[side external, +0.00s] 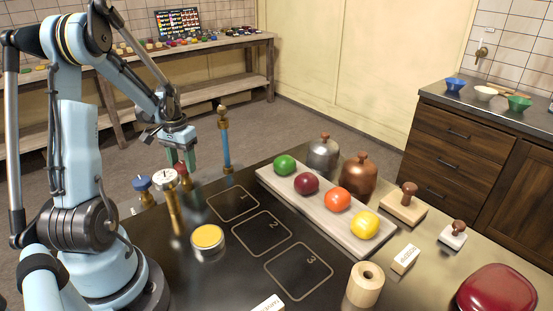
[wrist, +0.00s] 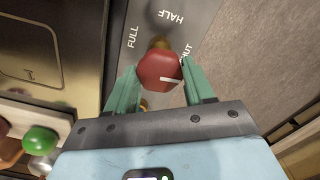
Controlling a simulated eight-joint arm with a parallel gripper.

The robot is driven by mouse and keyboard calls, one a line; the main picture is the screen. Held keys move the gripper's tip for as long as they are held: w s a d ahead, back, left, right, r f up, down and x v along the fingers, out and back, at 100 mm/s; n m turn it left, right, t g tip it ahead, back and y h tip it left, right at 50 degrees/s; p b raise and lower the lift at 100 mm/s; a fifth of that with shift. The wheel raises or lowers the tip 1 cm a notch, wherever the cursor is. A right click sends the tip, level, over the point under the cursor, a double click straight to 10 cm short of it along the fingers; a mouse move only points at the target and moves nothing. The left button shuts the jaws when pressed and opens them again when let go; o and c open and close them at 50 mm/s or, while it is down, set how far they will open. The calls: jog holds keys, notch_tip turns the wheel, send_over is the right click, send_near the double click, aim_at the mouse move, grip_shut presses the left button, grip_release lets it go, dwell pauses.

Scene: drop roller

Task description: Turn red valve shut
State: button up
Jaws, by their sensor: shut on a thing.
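The red valve (wrist: 158,72) has a many-sided knob with a white pointer line. It sits on a grey plate (wrist: 198,22) lettered FULL, HALF and SHUT. In the wrist view the pointer points right, at the side where SHUT is lettered, slightly below that word. My gripper (wrist: 160,67) has its green fingers on either side of the knob, shut on it. In the side external view my gripper (side external: 182,157) points down over the red valve (side external: 182,170), which its fingers partly cover.
A blue-topped valve (side external: 142,184) and a white-dial post (side external: 165,180) stand close to my gripper. A blue column with a brass top (side external: 225,140) rises to the right. A tray (side external: 270,190) holds several coloured balls. Numbered squares (side external: 262,233) lie bare on the table.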

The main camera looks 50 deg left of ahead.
aim_at(183, 164)
jog(key=shift+m, duration=0.6)
jog(key=o, duration=1)
jog(key=shift+o, duration=0.2)
jog(key=shift+r, duration=0.1)
notch_tip(183, 164, up, 12)
